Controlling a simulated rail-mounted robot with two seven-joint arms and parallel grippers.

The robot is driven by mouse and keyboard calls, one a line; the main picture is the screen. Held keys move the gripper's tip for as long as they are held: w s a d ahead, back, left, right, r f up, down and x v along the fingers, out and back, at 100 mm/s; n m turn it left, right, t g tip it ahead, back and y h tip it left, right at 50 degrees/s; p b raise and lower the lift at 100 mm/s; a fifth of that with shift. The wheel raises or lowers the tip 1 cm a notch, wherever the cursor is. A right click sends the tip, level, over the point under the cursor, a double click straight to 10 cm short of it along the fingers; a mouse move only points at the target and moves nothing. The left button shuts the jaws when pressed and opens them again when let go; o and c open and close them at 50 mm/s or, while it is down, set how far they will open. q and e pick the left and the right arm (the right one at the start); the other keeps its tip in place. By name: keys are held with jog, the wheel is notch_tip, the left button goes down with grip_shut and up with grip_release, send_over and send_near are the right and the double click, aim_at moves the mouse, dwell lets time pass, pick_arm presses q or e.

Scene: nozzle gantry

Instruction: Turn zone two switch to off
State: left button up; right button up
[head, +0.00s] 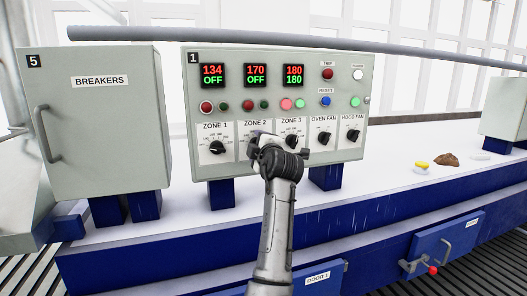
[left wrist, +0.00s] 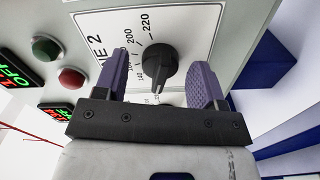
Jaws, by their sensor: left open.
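The zone 2 switch, a black knob (left wrist: 160,62), sits on a white dial plate (left wrist: 112,22) with printed numbers such as 200 and 220. My left gripper (left wrist: 168,80) is open, with one purple finger on each side of the knob. A gap shows between the knob and each finger. In the head view, my left gripper (head: 262,148) covers the zone 2 knob on the control panel (head: 364,92). Which mark the knob points to is not clear. The zone 2 display (head: 255,75) shows a red 170 above green letters. My right gripper is not in view.
The zone 1 knob (head: 217,147) is left of my gripper; the zone 3 knob (head: 292,141), oven fan knob (head: 324,138) and hood fan knob (head: 353,135) are to the right. A breakers cabinet (head: 100,130) stands left. A grey rail (head: 250,39) runs above the panel.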

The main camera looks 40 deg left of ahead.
pick_arm(q)
jog(key=b+v, duration=0.2)
jog(key=v, duration=1.1)
jog(key=shift+s+d, duration=0.25)
